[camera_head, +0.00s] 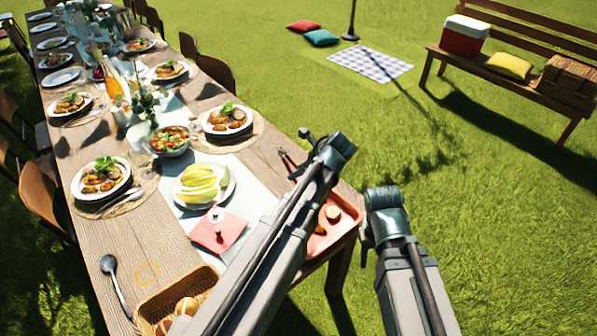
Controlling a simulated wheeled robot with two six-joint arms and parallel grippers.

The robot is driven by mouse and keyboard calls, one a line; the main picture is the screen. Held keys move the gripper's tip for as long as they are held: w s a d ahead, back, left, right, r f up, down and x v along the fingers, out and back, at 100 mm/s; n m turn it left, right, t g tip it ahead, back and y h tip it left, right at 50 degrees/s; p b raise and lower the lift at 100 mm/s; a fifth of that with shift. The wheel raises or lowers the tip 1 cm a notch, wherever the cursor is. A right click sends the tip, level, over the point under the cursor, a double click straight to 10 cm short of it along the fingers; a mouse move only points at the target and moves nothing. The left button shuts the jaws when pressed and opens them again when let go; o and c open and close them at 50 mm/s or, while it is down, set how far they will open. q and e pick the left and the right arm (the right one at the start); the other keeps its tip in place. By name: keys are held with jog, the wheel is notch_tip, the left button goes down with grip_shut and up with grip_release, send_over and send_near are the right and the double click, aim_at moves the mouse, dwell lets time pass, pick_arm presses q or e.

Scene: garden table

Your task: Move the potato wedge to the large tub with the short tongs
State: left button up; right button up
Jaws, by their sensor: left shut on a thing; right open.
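A red tray (347,208) lies at the table's right front edge, partly hidden by my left arm. Small brown pieces (333,213) lie on it; I cannot tell for sure which is the potato wedge. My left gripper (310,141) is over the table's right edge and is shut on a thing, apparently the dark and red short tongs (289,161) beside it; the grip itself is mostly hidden. My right gripper (367,236) is open, off the table to the right of the tray. I cannot make out a large tub.
A plate of yellow-green pieces (203,184), a red napkin or board (218,231), a salad bowl (168,141) and a bread basket (148,310) stand left of my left arm. A spoon (116,284) lies at the front left.

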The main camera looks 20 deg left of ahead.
pick_arm(q)
notch_tip(320, 180, down, 9)
jog(key=b, duration=0.8)
jog(key=shift+r, duration=0.15)
grip_shut()
jog(key=shift+r, duration=0.1)
notch_tip(320, 180, up, 12)
jog(key=p, duration=1.2)
